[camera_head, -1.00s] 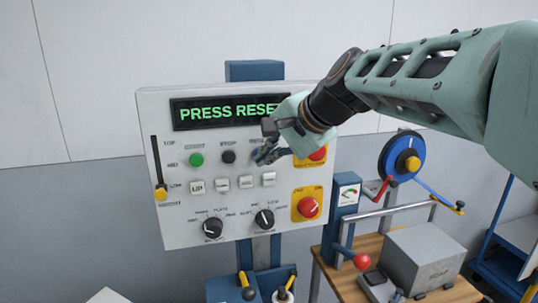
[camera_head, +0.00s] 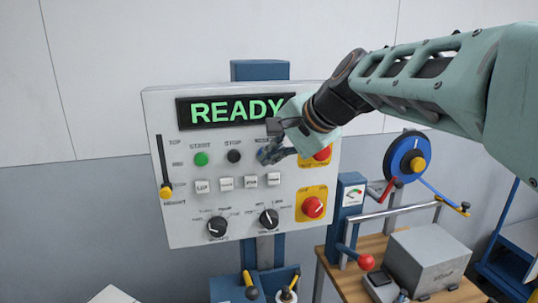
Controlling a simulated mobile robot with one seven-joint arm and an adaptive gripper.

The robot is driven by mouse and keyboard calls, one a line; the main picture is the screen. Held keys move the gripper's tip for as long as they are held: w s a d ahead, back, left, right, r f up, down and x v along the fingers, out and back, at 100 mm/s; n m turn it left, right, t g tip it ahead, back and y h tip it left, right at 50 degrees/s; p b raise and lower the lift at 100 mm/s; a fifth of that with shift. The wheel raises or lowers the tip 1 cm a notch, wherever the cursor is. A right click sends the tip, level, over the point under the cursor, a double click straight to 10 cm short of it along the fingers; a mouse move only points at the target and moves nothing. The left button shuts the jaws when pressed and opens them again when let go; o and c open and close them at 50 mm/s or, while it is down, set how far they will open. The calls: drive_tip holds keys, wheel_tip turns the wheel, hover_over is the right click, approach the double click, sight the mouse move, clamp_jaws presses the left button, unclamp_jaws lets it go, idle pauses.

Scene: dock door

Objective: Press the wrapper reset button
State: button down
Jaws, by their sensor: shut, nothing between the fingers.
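The grey control panel (camera_head: 240,215) stands upright on a blue post. Its display (camera_head: 225,111) reads "READY" in green. My gripper (camera_head: 264,157) is shut and empty at the right of the top button row, in front of the panel. The green start button (camera_head: 201,159) and the black stop button (camera_head: 233,157) are to the left of my fingers.
A red knob on a yellow plate (camera_head: 322,154) is partly behind my gripper, and another red knob (camera_head: 312,207) is below. Several white buttons, two dials and a yellow slider (camera_head: 166,192) share the panel. A wooden bench (camera_head: 344,283) with a grey box (camera_head: 430,260) is at right.

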drive_tip(key=shift+s+d, duration=0.25)
drive_tip(key=shift+s, duration=0.55)
drive_tip(key=shift+s+d+b, duration=0.2)
drive_tip(key=shift+s+b, duration=0.1)
drive_tip(key=shift+s, duration=0.5)
drive_tip(key=shift+s+d+b, duration=0.25)
drive_tip(key=shift+s, duration=0.55)
drive_tip(key=shift+s+d+b, duration=0.2)
drive_tip(key=shift+s+b, duration=0.1)
drive_tip(key=shift+s, duration=0.5)
